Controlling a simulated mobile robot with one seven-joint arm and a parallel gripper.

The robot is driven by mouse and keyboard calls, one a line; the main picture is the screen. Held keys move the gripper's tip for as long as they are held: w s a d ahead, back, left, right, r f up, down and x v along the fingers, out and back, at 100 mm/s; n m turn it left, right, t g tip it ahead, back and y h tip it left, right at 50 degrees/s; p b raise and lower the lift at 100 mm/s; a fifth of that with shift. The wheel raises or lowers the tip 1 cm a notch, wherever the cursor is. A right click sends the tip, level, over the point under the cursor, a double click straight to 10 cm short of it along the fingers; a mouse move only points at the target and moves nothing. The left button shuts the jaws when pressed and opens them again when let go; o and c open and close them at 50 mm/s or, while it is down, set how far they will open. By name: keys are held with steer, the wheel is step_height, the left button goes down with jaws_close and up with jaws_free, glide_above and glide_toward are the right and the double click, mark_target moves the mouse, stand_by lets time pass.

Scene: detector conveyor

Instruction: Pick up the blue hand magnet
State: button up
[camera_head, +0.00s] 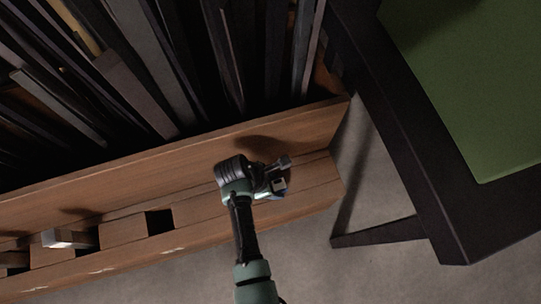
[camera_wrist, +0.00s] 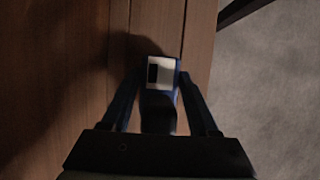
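The blue hand magnet (camera_wrist: 163,82), a blue block with a white end and a dark slot, shows in the wrist view between the two fingers of my gripper (camera_wrist: 160,82). Its near part is dark and hard to make out. The fingers stand on either side of it, the right one very close to it; I see no clear grip. In the head view, a small blue patch of the magnet (camera_head: 279,184) shows beside my gripper (camera_head: 279,172), over the right end of the wooden ledge. My gripper and wrist hide most of it there.
A wooden box (camera_head: 150,158) full of dark upright slats lies behind the ledge (camera_head: 120,232). The ledge has dark square slots, and a pale block (camera_head: 62,238) sits at the left. A dark-framed table with a green top (camera_head: 470,80) stands at right. Grey floor (camera_head: 330,260) is clear in front.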

jaws_close()
